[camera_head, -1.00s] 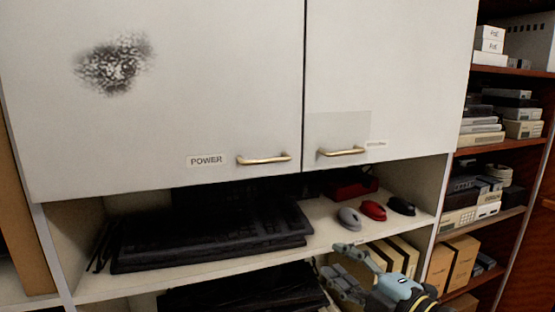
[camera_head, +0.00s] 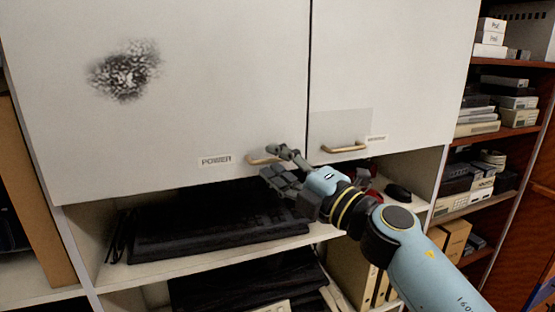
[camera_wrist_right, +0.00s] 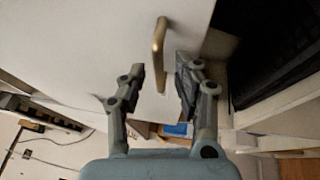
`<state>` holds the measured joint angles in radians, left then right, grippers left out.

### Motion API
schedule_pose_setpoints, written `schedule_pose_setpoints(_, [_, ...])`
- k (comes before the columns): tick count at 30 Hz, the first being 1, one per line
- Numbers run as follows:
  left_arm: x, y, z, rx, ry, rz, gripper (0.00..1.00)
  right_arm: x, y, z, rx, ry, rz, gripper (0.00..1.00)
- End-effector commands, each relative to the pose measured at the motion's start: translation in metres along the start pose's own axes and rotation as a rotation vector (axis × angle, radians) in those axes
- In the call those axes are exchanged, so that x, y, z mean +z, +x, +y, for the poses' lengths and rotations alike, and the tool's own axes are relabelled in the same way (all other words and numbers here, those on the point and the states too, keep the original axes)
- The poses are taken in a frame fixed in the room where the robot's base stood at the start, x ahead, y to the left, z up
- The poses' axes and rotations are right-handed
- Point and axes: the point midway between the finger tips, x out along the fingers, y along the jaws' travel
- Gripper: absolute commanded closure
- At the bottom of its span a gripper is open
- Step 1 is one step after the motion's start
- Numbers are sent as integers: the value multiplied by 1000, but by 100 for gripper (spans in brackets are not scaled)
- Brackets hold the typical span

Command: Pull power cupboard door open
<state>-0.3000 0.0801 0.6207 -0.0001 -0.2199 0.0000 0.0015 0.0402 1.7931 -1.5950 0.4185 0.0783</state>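The power cupboard door (camera_head: 200,90) is a white panel with a dark speckled patch, and it looks closed. Its POWER label (camera_head: 215,160) is at the bottom, left of a brass bar handle (camera_head: 260,161). My right gripper (camera_head: 273,161) is at this handle and hides its right part. In the right wrist view the handle (camera_wrist_right: 158,45) runs lengthwise, its lower end between the spread fingers of my right gripper (camera_wrist_right: 161,72). Gaps show on both sides, so the fingers are open and not clamped on it. My left gripper is not in view.
A second white door (camera_head: 400,70) with its own brass handle (camera_head: 345,149) is to the right. Below is an open shelf with black keyboards (camera_head: 200,230) and a black mouse (camera_head: 398,192). Shelves of boxed equipment (camera_head: 495,110) stand at the right.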

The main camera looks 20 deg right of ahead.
Motion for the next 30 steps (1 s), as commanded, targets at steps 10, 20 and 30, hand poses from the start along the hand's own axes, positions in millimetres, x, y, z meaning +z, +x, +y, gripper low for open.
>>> schedule_pose_setpoints(10, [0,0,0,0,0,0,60,0,3,0,0,0,0,73])
schedule_pose_setpoints(20, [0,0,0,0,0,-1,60,0,2,0,0,0,0,100])
schedule_pose_setpoints(30, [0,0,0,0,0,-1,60,0,2,0,1,2,-1,100])
